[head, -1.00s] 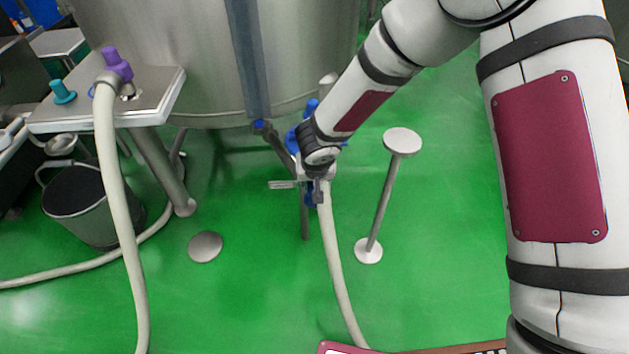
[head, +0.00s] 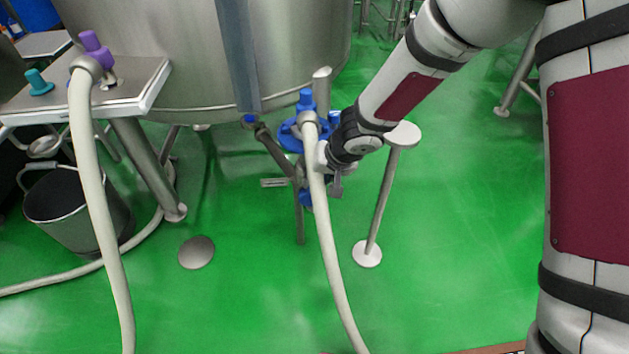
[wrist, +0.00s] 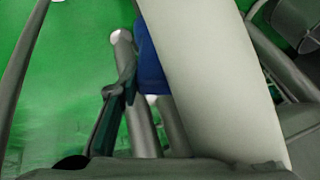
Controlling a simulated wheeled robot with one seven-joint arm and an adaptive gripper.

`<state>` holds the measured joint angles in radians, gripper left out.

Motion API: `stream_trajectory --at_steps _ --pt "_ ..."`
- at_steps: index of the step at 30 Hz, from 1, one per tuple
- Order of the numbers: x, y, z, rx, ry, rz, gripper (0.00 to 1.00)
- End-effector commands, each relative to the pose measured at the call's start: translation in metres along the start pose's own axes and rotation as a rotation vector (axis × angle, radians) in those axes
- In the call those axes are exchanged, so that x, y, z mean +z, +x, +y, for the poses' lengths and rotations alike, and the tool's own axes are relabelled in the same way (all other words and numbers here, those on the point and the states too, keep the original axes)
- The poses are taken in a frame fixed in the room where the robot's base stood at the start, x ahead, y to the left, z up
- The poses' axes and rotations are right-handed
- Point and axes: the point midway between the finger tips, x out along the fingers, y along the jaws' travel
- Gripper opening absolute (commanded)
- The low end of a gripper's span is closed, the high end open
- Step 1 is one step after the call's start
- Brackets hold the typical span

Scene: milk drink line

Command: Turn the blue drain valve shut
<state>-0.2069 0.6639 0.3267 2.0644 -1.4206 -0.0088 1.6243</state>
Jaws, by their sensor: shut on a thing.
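The blue drain valve (head: 306,198) is under the steel tank, partly hidden behind a pale hose; its blue part also shows in the wrist view (wrist: 150,68). My gripper (head: 326,186) is at the valve, just right of the hose, and is shut on it. The contact itself is hidden by the hose. In the wrist view one dark finger (wrist: 118,105) lies close to the left of the blue part. I cannot tell the valve's exact angle.
The pale hose (head: 328,260) runs from a blue fitting (head: 290,137) down to the green floor. A round-topped post (head: 380,205) stands close right of my gripper. The steel tank (head: 180,60) is behind. A bucket (head: 75,210) and a side table (head: 150,85) are left.

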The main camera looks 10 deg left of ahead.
Motion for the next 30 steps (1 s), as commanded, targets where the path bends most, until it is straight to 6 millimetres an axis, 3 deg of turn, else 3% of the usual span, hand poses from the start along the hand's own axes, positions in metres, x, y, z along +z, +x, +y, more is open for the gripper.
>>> stream_trajectory --at_steps 18,30 --pt "0.003 0.001 0.020 -0.283 0.127 -0.007 0.00" --pt "0.007 0.013 0.032 -0.512 0.218 -0.002 0.00"
